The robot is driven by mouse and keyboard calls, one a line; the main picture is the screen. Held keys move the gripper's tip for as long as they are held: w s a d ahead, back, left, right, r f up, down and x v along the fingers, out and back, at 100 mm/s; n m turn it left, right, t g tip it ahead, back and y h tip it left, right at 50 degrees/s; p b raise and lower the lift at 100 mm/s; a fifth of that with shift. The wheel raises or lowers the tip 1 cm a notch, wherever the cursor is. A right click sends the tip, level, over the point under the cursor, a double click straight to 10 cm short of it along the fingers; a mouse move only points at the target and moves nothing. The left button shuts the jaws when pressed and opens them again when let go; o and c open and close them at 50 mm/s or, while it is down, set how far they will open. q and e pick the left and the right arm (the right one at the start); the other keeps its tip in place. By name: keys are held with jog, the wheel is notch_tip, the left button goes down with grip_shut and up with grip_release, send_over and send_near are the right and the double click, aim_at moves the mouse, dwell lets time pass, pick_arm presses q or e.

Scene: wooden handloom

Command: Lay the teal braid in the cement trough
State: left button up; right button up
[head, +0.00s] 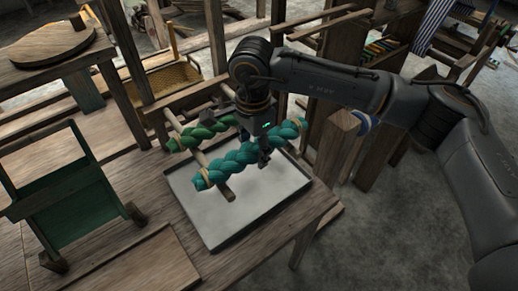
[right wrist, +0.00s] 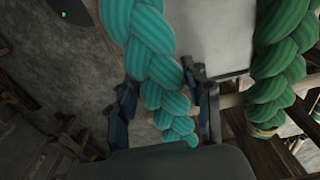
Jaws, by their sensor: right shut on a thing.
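The teal braid (head: 232,162) is a thick plaited length lying slantwise above the trough in the head view. It also crosses the middle of the right wrist view (right wrist: 158,62). My right gripper (head: 263,155) comes down from above onto it, and in the right wrist view its fingers (right wrist: 162,98) are on both sides of the braid, shut on it. The cement trough (head: 238,217) is a shallow, pale grey tray with a dark rim on the wooden table. I cannot tell whether the braid still touches the wooden peg below it. My left gripper is not in view.
A green braid (head: 203,133) hangs on a wooden peg rack just behind the teal one; it is at the right in the wrist view (right wrist: 280,62). A green panel (head: 67,190) stands left on the table. A wicker basket (head: 172,80) sits behind. Wooden posts stand right.

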aim_at(254, 145)
notch_tip(254, 145, up, 12)
jog(key=p, duration=0.4)
dwell(0.7)
